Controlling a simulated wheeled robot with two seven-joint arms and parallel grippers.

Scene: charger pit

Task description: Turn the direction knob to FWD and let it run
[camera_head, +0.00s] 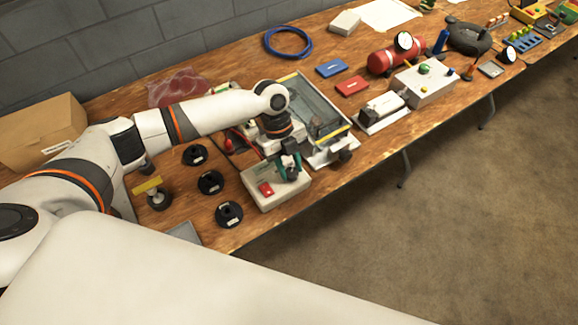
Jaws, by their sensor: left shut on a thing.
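The pale control box (262,201) stands near the front edge of the wooden workbench, with a red switch (265,188) on the left of its top. My left gripper (291,176) reaches down onto the right part of the box's top. Its greenish fingers are shut on the direction knob, which they mostly hide. The knob's pointer and the FWD marking cannot be made out. My right gripper is not in view.
A machine with a clear cover (318,105) stands just behind the box. Several black spools (229,214) lie to its left, with a cardboard box (40,135) farther left. A red tank (390,60) and a pale box with buttons (428,88) stand to the right.

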